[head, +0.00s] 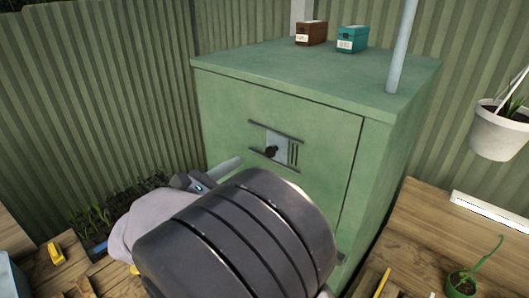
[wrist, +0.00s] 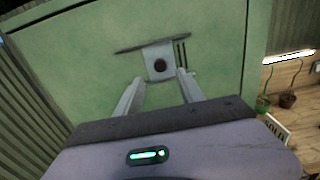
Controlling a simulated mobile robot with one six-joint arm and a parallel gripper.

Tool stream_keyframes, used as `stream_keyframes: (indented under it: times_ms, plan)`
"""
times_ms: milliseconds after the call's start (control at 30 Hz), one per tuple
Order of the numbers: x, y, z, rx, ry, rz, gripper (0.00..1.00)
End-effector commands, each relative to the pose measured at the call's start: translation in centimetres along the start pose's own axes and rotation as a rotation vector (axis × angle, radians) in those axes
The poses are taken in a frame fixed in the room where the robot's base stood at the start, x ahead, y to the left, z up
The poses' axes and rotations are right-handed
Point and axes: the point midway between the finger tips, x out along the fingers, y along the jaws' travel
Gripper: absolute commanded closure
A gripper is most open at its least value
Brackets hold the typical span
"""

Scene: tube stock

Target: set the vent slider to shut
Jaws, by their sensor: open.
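The vent slider (head: 272,146) is a pale plate with a dark round knob, between two dark horizontal rails on the front of a green cabinet (head: 225,125). Dark vertical slots show to the right of the plate. In the wrist view the slider plate (wrist: 151,70) and its knob (wrist: 160,66) lie just beyond my fingertips. My gripper (wrist: 160,78) is open and empty, with one finger toward each side of the plate. Whether a fingertip touches the plate I cannot tell. In the head view my arm hides much of the gripper; one finger (head: 225,166) shows left of and below the slider.
A brown box (head: 311,33) and a teal box (head: 352,39) stand on the cabinet top, near a pale post (head: 402,48). A white hanging pot (head: 497,134) is at the right. A wooden bench (head: 430,225) with a potted plant (head: 464,284) stands right of the cabinet.

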Motion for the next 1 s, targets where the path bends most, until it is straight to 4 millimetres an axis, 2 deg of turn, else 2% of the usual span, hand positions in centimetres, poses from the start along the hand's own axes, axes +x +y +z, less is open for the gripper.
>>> stream_keyframes:
  times_ms: [33, 100, 300, 433, 667, 900, 1000]
  plan:
    - [1.5, -0.1, 0.1, 0.0, 0.0, -0.004, 0.54]
    - [3.4, -0.1, 0.1, 0.0, 0.0, -0.003, 0.54]
    - [6.6, 0.0, 0.1, 0.001, 0.001, -0.001, 0.54]
    - [7.3, 0.0, 0.1, 0.0, 0.001, 0.0, 0.54]
    - [7.4, 0.0, 0.1, 0.001, 0.001, 0.001, 0.54]
    - [7.4, 0.0, 0.1, 0.001, 0.001, 0.0, 0.99]
    - [7.4, 0.0, 0.1, 0.001, 0.001, 0.0, 1.0]
